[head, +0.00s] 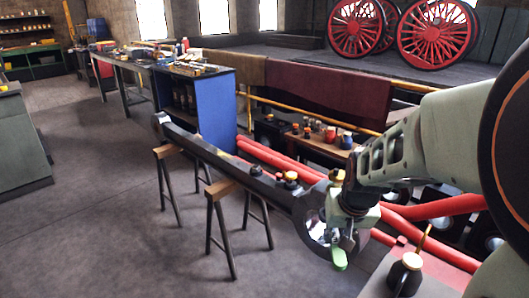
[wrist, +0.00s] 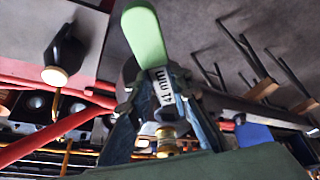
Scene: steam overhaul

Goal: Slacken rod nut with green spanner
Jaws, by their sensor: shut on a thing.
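A long black rod (head: 236,172) lies across trestles, its ringed big end (head: 314,228) towards me. My gripper (head: 345,212) is over that end, shut on the green spanner (head: 339,258), whose green handle points down in the head view. In the wrist view the spanner (wrist: 143,34) lies between the fingers of my gripper (wrist: 157,92), with a marking like "41mm" on its shank. A brass nut-like piece (wrist: 166,140) shows beyond the shank, close to the spanner; I cannot tell whether they touch. A brass fitting (head: 337,176) shows beside my wrist in the head view.
Trestles (head: 222,189) stand under the rod. A dark oil can (head: 406,272) with a brass spout stands at the lower right. Red rods (head: 440,207) run behind the big end. A low bench (head: 322,146) holds jars. The floor at left is clear.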

